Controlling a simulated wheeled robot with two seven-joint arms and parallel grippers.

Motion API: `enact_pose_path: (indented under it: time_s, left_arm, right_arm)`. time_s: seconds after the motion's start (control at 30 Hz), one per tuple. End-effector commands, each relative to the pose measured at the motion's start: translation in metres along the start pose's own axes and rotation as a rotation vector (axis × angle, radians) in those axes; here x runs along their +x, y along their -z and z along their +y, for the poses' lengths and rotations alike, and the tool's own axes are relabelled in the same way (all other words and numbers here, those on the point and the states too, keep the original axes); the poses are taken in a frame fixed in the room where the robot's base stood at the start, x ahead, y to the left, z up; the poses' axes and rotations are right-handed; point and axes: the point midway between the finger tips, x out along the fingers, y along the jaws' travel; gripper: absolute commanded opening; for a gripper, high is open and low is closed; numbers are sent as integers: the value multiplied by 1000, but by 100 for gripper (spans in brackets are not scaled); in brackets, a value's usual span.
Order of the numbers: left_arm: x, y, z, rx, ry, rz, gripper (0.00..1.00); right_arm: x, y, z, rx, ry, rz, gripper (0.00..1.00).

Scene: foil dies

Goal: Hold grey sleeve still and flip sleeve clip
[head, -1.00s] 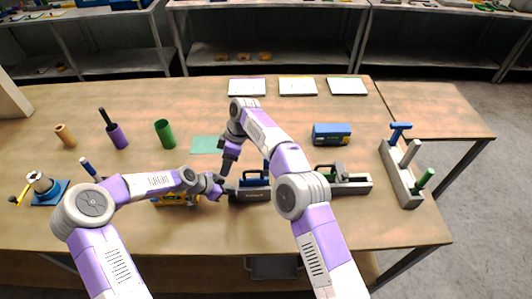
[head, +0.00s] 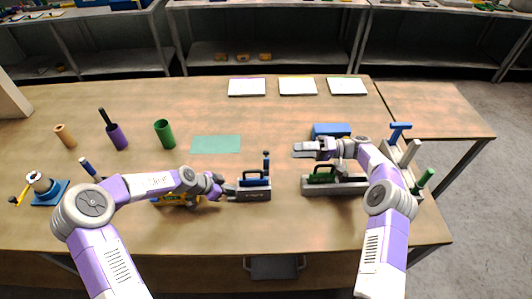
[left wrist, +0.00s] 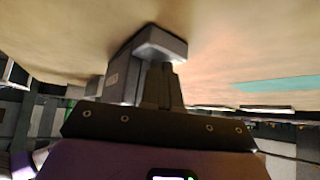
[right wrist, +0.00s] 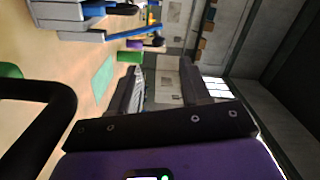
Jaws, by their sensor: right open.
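A grey block, seemingly the grey sleeve (head: 254,196), lies on the table at mid-front in the head view. A blue bracket-shaped clip (head: 254,182) sits on its top, and a blue-topped post (head: 266,160) rises at its right end. My left gripper (head: 229,193) is at the block's left end, its fingers close together and apparently shut on it. In the left wrist view the fingers (left wrist: 160,88) partly hide the grey surface. My right gripper (head: 301,150) is open and empty, above the table right of the sleeve; its parted fingers show in the right wrist view (right wrist: 160,88).
A grey block with a green handle (head: 319,175) stands right of the sleeve, below my right gripper. A blue box (head: 331,130) is behind it. A rack with pegs (head: 401,178) stands further right.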

Motion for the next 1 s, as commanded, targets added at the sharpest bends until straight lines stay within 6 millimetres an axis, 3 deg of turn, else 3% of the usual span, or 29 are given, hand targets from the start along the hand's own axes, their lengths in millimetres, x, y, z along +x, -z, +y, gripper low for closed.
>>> enact_pose_path:
  time_s: [0.17, 0.6, 0.8, 1.0]
  left_arm:
    - [2, -3, 3, -2, -9, -5, 0]
    - [2, -3, 3, -2, -10, -5, 0]
    - [2, -4, 3, -2, -10, -6, 0]
    - [2, -4, 3, -2, -10, -6, 0]
  right_arm:
    - [17, -2, 1, -4, -1, -4, 47]
    - [99, -2, 2, -4, -3, -4, 47]
    - [114, -2, 2, -4, -4, -2, 47]
    - [116, -2, 2, -4, -4, -2, 47]
